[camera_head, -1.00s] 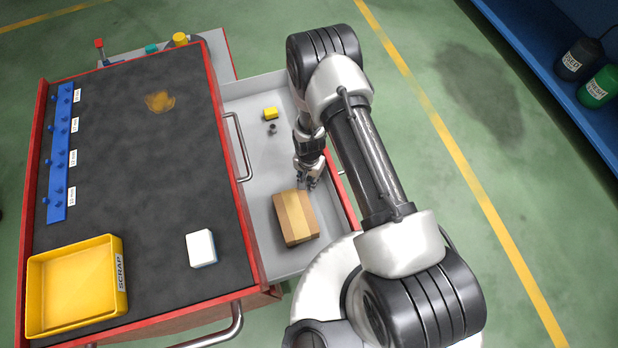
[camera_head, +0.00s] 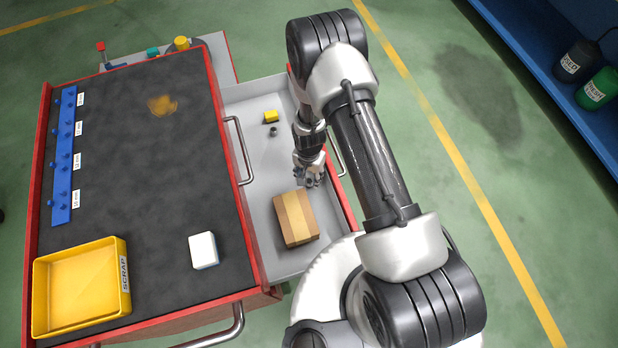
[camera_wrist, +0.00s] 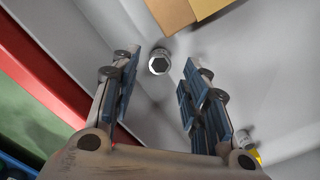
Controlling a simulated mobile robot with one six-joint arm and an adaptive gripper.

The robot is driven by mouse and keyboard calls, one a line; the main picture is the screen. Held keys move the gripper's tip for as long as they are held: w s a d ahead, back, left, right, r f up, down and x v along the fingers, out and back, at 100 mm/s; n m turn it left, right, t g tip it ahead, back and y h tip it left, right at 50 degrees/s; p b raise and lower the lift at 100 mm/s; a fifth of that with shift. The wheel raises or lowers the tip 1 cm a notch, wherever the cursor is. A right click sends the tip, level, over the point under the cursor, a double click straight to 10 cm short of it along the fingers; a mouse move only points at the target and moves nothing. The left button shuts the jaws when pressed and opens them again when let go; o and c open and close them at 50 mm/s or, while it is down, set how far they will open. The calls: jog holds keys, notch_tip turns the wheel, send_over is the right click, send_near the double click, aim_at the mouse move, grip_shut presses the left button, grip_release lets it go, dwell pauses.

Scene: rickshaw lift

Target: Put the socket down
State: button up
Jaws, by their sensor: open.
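The metal socket (camera_wrist: 158,64) shows in the wrist view as a small silver ring with a hexagonal dark hole. It is on the grey drawer floor, near the cardboard box. My gripper (camera_wrist: 160,88) is open, with one blue-padded finger on each side of the socket's place and a gap between pads and socket. In the head view my gripper (camera_head: 310,180) is low inside the open drawer (camera_head: 262,215), just above the box. The socket is hard to tell from the fingertips there.
The cardboard box (camera_head: 296,218) is close to my gripper. The cart top holds a blue rail (camera_head: 62,160), a yellow scrap tray (camera_head: 38,300) and a white block (camera_head: 204,250).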

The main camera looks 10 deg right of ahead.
notch_tip(320, 180, up, 8)
jog(key=p, duration=0.2)
notch_tip(320, 180, up, 13)
jog(key=n+t, duration=0.1)
send_over(309, 181)
jog(key=w+d, duration=0.1)
jog(key=w, duration=0.2)
notch_tip(309, 181, up, 14)
jog(key=s+d+n+t, duration=0.1)
jog(key=s+d+n, duration=0.1)
jog(key=s+d, duration=0.1)
jog(key=s+d+r+n+t, duration=0.1)
jog(key=s+d+r+n, duration=0.1)
jog(key=s+r, duration=0.6)
jog(key=s+d+r+n+t, duration=0.1)
jog(key=s+d+r, duration=0.1)
jog(key=s+r, duration=0.7)
jog(key=s, duration=0.3)
jog(key=shift+d+r+n+t, duration=0.25)
jog(key=shift+d+n+t, duration=0.05)
jog(key=shift+n, duration=0.1)
jog(key=shift+o, duration=1.1)
jog(key=shift+c, duration=0.2)
